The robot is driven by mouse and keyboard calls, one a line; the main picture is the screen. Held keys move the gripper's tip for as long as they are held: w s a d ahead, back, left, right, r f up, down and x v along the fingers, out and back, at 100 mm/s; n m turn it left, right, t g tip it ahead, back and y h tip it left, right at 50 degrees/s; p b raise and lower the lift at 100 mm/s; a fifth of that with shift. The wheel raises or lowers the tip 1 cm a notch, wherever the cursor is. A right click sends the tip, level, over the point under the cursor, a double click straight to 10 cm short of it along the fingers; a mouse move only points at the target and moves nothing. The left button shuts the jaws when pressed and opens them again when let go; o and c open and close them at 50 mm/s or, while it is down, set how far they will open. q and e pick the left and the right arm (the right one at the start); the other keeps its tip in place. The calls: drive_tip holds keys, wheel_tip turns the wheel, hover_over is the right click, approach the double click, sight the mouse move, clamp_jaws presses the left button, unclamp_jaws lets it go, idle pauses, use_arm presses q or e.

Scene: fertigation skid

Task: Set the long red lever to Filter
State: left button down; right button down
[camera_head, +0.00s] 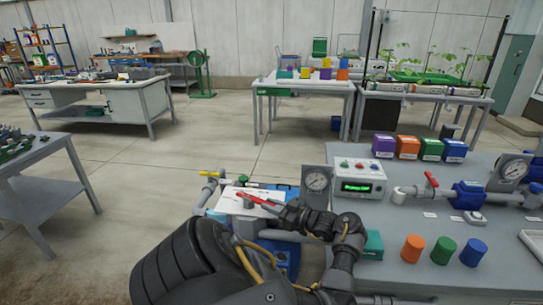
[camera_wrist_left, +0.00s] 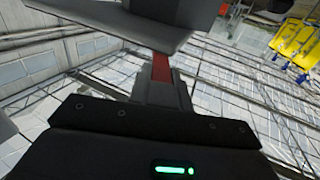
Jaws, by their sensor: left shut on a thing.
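The long red lever (camera_head: 255,198) sits on top of a valve with a white plate (camera_head: 228,199) at the left end of the skid. Its free end reaches toward my left gripper (camera_head: 283,207), which is shut on it. In the left wrist view the red lever (camera_wrist_left: 161,68) shows as a short strip at the gripper's fingers (camera_wrist_left: 160,92). The markings on the plate are too small to read, so I cannot tell which position the lever points to. My right gripper is not in view.
A small red-handled valve (camera_head: 431,181), coloured boxes and cylinders (camera_head: 443,250) are on the grey bench.

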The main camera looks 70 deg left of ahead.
use_arm(q)
drive_tip(key=shift+a+r, duration=0.1)
drive_tip(key=shift+r, duration=0.15)
drive_tip(key=c, duration=1.3)
unclamp_jaws()
drive_tip(key=shift+f, duration=0.1)
drive_tip(key=shift+s, duration=0.2)
